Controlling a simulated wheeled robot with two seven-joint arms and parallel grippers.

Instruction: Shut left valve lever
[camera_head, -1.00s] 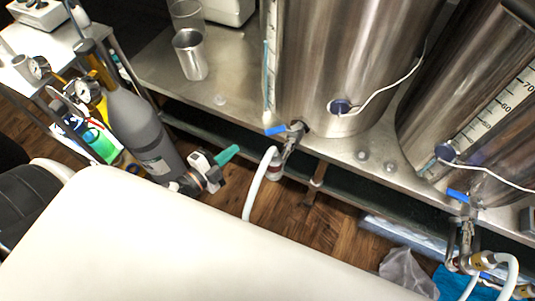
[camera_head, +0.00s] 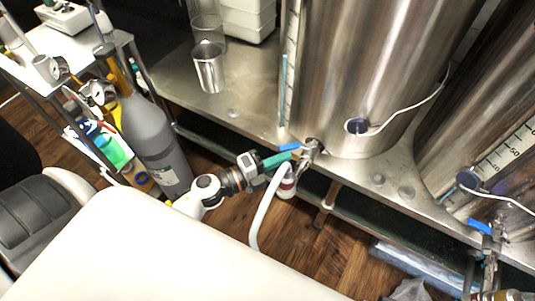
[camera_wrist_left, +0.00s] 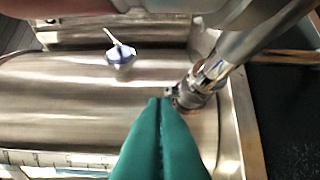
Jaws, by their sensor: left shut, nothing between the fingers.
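The left valve (camera_head: 311,150) sits low on the front of the left steel tank (camera_head: 350,70). Its blue lever (camera_head: 289,147) points left in the head view. My left gripper (camera_head: 277,160) has teal fingers, shut and empty, with their tips right beside the lever on its near side; I cannot tell whether they touch it. In the left wrist view the shut fingers (camera_wrist_left: 161,103) end next to the metal valve (camera_wrist_left: 195,86), and the blue lever handle cannot be made out there. My right gripper is not in view.
A white hose (camera_head: 262,215) hangs below the left valve. A second tank with another blue lever (camera_head: 480,227) stands at the right. A grey gas cylinder (camera_head: 152,135) stands left of my arm.

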